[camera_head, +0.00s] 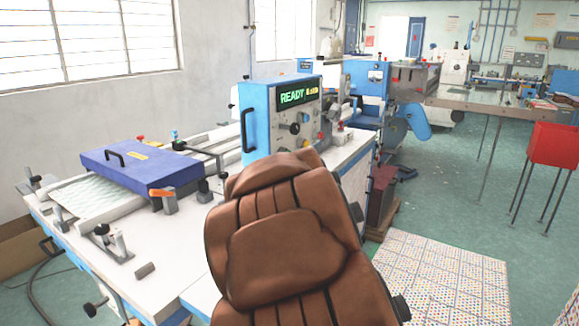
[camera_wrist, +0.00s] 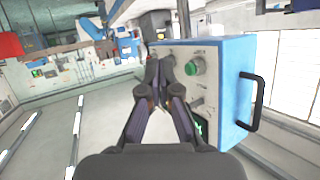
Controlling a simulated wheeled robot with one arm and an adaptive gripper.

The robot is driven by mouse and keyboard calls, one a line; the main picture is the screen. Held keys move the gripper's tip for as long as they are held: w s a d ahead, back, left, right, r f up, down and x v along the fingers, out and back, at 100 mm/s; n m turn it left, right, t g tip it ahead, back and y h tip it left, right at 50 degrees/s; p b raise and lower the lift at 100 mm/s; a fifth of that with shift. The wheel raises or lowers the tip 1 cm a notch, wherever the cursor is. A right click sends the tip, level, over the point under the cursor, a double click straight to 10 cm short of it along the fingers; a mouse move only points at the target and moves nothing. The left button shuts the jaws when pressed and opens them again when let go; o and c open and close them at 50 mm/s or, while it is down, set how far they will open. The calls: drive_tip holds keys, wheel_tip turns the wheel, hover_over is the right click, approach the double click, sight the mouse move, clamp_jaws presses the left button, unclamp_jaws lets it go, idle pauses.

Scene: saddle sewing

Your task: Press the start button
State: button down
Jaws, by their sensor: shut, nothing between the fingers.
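The blue control box (camera_head: 256,125) stands on the white machine table in the head view, with a lit green READY display (camera_head: 297,95) and dark knobs on its pale front. The wrist view shows this box (camera_wrist: 232,85) close up at the right. A round green button (camera_wrist: 194,67) sits on its panel; I take it for the start button. My gripper (camera_wrist: 158,60) is shut and empty, its fingertips just left of the green button in the wrist view. I cannot tell their exact distance from the panel. I cannot make out the green button or my fingertips in the head view.
A black handle (camera_wrist: 254,102) sticks out from the box's side. A blue-purple cover (camera_head: 140,160) with clamps and levers around it lies on the table to the left. A red bin (camera_head: 554,145) on thin legs stands at the right. Open green floor lies right of the table.

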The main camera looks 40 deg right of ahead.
drive_tip(key=w+d+r+n+t+y+b, duration=0.1)
drive_tip(key=w+d+r+n+t+b, duration=0.1)
drive_tip(key=d+t+b, duration=0.6)
drive_tip(key=d+r+n+t, duration=0.1)
drive_tip(key=d+t, duration=0.2)
drive_tip(key=shift+t, duration=0.4)
drive_tip(key=shift+a+r, duration=0.1)
drive_tip(key=w+a+b, duration=0.2)
drive_tip(key=w+b, duration=0.2)
drive_tip(key=w, duration=0.4)
drive_tip(key=shift+w+a, duration=0.15)
drive_tip(key=shift+a, duration=0.1)
drive_tip(key=shift+w, duration=0.15)
idle(1.1)
